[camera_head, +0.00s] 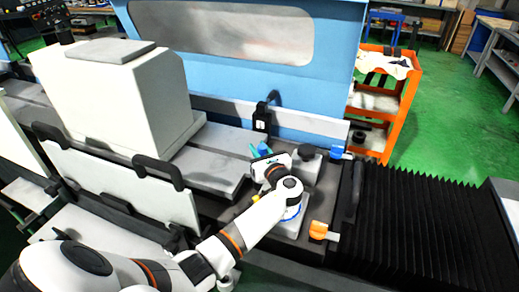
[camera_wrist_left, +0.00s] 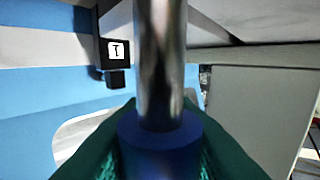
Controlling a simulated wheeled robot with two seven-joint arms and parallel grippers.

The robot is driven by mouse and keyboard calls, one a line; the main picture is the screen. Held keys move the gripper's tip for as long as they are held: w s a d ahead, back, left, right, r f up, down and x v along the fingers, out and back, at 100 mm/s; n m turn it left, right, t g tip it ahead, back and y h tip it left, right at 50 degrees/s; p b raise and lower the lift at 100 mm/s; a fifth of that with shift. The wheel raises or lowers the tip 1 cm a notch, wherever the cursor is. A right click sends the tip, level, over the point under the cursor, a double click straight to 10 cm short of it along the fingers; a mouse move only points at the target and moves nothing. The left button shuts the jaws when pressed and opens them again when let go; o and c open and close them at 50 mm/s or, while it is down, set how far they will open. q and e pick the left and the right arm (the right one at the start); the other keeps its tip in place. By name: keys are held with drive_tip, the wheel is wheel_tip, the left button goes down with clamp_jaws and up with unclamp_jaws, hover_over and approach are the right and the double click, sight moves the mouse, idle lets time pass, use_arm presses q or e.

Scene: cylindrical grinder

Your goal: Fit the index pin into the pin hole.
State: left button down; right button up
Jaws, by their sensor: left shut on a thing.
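My left gripper (camera_head: 259,150) is over the machine table in the head view, with its teal fingertips partly hidden behind my own wrist. It is shut on the index pin, whose blue part (camera_head: 264,148) just shows between the fingers. In the left wrist view the pin's blue collar (camera_wrist_left: 160,146) sits between the dark green fingers, and its shiny metal shank (camera_wrist_left: 161,60) runs away from them. The tip of the shank is out of that frame. I cannot make out the pin hole in either view. My right gripper is not in view.
A black block with a white label (camera_head: 261,117) stands behind the gripper, also in the left wrist view (camera_wrist_left: 115,50). A blue knob (camera_head: 336,151) and an orange knob (camera_head: 318,230) are to the right. A large white housing (camera_head: 115,95) stands left; black bellows (camera_head: 420,225) lie right.

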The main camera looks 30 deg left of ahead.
use_arm(q)
drive_tip(key=shift+f+b, duration=1.75)
drive_tip(key=shift+f, duration=1)
drive_tip(key=shift+r, duration=0.1)
drive_tip(key=shift+r+p, duration=2.5)
drive_tip(key=shift+p, duration=0.15)
drive_tip(key=shift+p, duration=0.55)
drive_tip(key=shift+f+b, duration=1.8)
drive_tip(key=shift+f, duration=0.65)
